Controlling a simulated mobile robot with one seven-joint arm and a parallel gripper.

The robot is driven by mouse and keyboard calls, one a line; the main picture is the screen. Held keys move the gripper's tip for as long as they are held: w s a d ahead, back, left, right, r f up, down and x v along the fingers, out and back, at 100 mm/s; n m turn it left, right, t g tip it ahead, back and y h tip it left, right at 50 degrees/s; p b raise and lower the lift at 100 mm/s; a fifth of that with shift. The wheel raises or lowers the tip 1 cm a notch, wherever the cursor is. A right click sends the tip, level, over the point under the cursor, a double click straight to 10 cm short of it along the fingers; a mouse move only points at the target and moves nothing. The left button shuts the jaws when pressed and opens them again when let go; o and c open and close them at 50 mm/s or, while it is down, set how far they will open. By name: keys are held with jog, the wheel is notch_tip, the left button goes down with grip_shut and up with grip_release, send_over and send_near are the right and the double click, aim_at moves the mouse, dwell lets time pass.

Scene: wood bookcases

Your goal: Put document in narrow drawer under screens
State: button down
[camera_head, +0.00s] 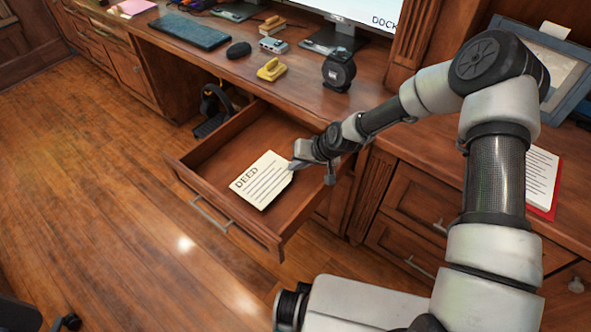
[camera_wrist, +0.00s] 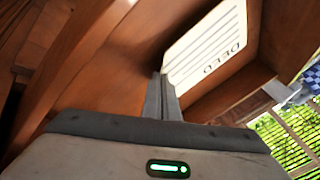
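The document (camera_head: 262,182) is a cream sheet headed "DEED", inside the outline of the open drawer (camera_head: 218,150). The drawer is pulled out from under the desk top, below the screen (camera_head: 362,12). My gripper (camera_head: 294,165) is at the document's right corner, with its thin fingers together on that corner. In the wrist view the closed fingers (camera_wrist: 162,88) meet the corner of the document (camera_wrist: 208,45), which extends past the fingertips. I cannot tell whether the sheet touches the drawer floor.
The desk top holds a keyboard (camera_head: 190,31), a mouse (camera_head: 238,50), a yellow stapler-like item (camera_head: 271,69) and a black tape dispenser-like item (camera_head: 339,70). A red-backed paper (camera_head: 541,180) lies at the right. Open floor lies in front.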

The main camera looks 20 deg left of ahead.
jog(key=shift+f, duration=0.85)
jog(key=shift+f+b, duration=0.3)
jog(key=c, duration=2.4)
grip_release()
jog(key=shift+r, duration=0.1)
jog(key=shift+o, duration=0.2)
jog(key=shift+r+p, duration=0.35)
jog(key=shift+p, duration=0.05)
jog(key=p+v, duration=0.2)
jog(key=v, duration=0.9)
jog(key=shift+d+r, duration=0.25)
jog(key=shift+d, duration=0.05)
